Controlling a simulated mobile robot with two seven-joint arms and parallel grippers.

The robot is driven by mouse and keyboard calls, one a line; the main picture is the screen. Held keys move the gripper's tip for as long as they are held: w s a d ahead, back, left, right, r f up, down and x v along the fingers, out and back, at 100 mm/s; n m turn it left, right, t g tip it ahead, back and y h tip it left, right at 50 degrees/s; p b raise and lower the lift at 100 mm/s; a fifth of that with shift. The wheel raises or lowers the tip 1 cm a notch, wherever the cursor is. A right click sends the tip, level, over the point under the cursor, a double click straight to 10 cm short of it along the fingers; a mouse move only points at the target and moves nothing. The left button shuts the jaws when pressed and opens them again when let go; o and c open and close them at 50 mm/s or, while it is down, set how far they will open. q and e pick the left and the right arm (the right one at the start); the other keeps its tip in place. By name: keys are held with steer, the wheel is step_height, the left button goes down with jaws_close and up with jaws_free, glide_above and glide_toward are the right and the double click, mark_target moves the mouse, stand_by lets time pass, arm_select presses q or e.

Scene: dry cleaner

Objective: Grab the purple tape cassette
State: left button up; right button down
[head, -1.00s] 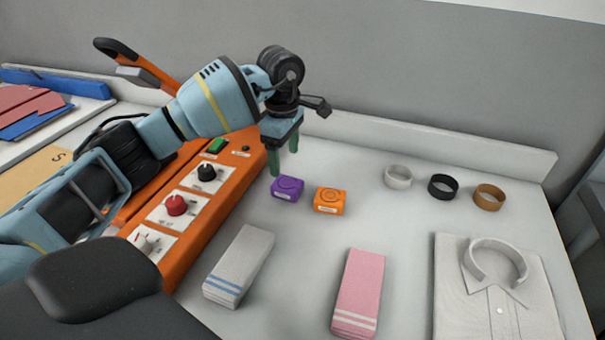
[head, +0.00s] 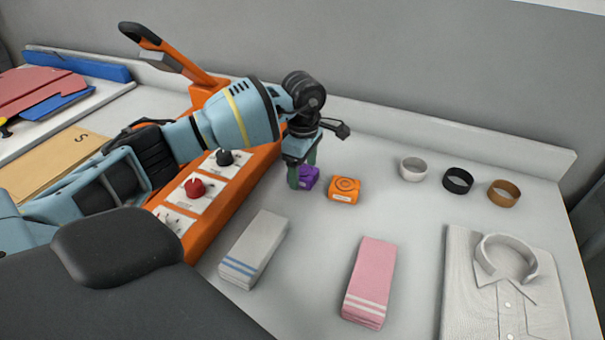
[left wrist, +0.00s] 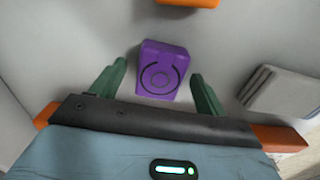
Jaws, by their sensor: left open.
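The purple tape cassette (head: 309,176) sits on the white counter, partly hidden behind my left gripper in the head view. In the left wrist view the purple cassette (left wrist: 162,70) lies between and slightly beyond the two green fingertips, with a gap on each side. My left gripper (head: 302,180) points down at the cassette with its fingers apart; it also shows in the left wrist view (left wrist: 160,80). It holds nothing. My right gripper is not in view.
An orange cassette (head: 345,189) sits just right of the purple one. An orange control panel (head: 225,200) with knobs stands to the left. Folded grey (head: 254,247) and pink (head: 369,280) cloths, several rings and a folded shirt (head: 490,290) lie on the counter.

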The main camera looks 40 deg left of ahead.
mark_target(303, 170)
arm_select(q)
steer(key=shift+f, duration=0.5)
steer(key=c, duration=1.1)
steer(key=shift+o, duration=0.2)
step_height(303, 170, up, 10)
steer(key=shift+r, duration=0.1)
